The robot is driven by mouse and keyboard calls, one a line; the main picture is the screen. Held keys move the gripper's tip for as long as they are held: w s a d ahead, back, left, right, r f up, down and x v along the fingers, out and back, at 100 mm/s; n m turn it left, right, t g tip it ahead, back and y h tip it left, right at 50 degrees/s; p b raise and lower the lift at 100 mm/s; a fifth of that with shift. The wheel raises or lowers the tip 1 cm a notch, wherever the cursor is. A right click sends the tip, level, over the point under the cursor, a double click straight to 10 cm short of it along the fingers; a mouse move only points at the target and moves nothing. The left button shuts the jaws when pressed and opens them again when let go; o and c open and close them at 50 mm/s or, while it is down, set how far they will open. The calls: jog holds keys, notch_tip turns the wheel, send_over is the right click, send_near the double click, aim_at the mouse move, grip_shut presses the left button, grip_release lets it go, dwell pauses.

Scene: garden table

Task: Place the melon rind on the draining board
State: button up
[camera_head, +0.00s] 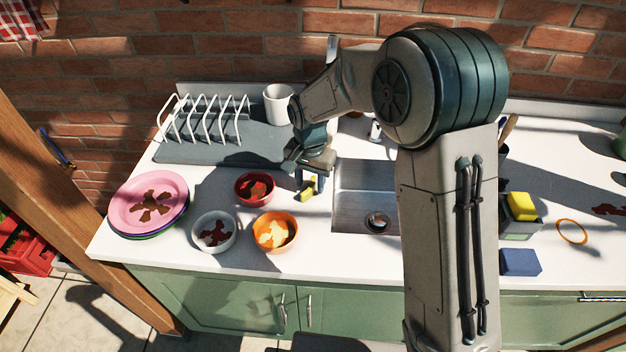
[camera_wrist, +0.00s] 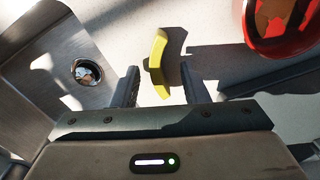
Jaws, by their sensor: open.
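The melon rind (camera_head: 308,190) is a small curved yellow piece on the white counter, between the red bowl and the sink. In the wrist view the melon rind (camera_wrist: 158,63) lies beyond and between my open fingertips, its near end reaching between them. My gripper (camera_head: 311,180) is low over it and points down. The wrist view shows my gripper (camera_wrist: 166,84) with both fingers apart and no contact with the rind that I can make out. The draining board (camera_head: 190,150) is a dark grey slab at the back left, bearing a white rack and a mug.
A red bowl (camera_head: 255,201), a white bowl (camera_head: 213,249) and an orange bowl (camera_head: 290,247) stand left of the sink (camera_head: 350,208). Stacked plates (camera_head: 120,205) are at the far left. The white rack (camera_head: 203,137) and mug (camera_head: 277,92) occupy the board's back; its front strip is clear.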

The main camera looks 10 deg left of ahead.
aim_at(311, 185)
notch_tip(311, 185, up, 12)
jog(key=shift+b, duration=0.45)
jog(key=s+d+r+n+t, duration=0.1)
jog(key=s+d+r, duration=0.1)
jog(key=s+d, duration=0.4)
jog(key=s+d+r+n+t, duration=0.15)
jog(key=s+d, duration=0.25)
jog(key=d, duration=0.5)
jog(key=s+d+f, duration=0.2)
jog(key=s+d, duration=0.6)
jog(key=s, duration=0.2)
jog(key=shift+s+d+n, duration=0.15)
jog(key=shift+s+n, duration=0.2)
jog(key=shift+s, duration=0.05)
jog(key=shift+f+t, duration=0.1)
jog(key=shift+t, duration=0.15)
